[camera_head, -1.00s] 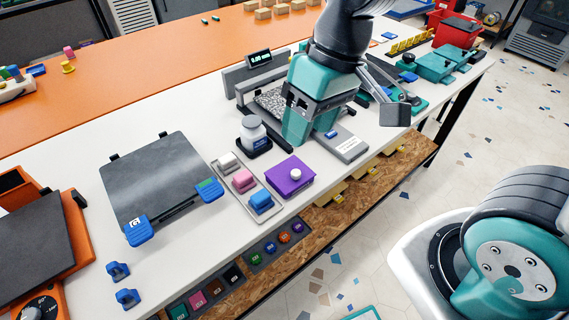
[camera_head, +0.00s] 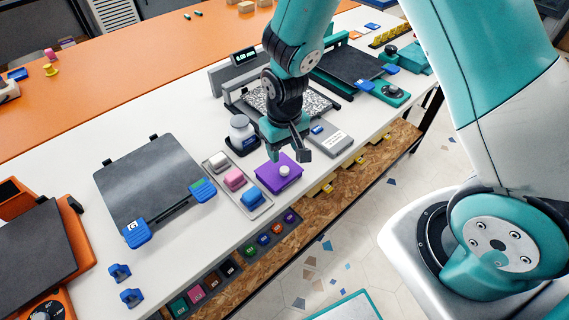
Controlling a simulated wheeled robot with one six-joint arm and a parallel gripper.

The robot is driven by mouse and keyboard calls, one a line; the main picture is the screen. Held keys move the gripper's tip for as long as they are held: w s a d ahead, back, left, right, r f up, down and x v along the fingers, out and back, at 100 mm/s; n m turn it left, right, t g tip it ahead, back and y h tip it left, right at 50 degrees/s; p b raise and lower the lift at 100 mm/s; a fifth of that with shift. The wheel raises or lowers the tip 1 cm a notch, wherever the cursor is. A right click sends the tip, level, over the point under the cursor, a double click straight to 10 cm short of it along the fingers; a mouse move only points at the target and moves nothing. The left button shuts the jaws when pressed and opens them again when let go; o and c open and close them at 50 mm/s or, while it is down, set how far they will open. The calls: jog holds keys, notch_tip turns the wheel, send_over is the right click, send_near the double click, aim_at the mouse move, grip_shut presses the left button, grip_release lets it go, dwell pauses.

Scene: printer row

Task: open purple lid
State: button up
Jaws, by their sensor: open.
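The purple lid (camera_head: 270,180) is a flat square with a white round knob (camera_head: 284,171) on top. It lies at the front edge of the white table, right of the tray with coloured blocks, and appears closed. My gripper (camera_head: 290,155) hangs just behind and above the lid, close to the knob. Its jaws are open and hold nothing that I can see. Whether the fingers touch the lid is not clear from this view.
A tray (camera_head: 262,209) with white, pink and blue blocks stands left of the lid. A dark plate (camera_head: 152,178) with blue corner pieces lies further left. The table's front edge is close.

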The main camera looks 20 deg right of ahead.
aim_at(285, 169)
notch_tip(285, 169, down, 7)
jog(key=shift+r+p, duration=0.1)
jog(key=shift+p, duration=0.2)
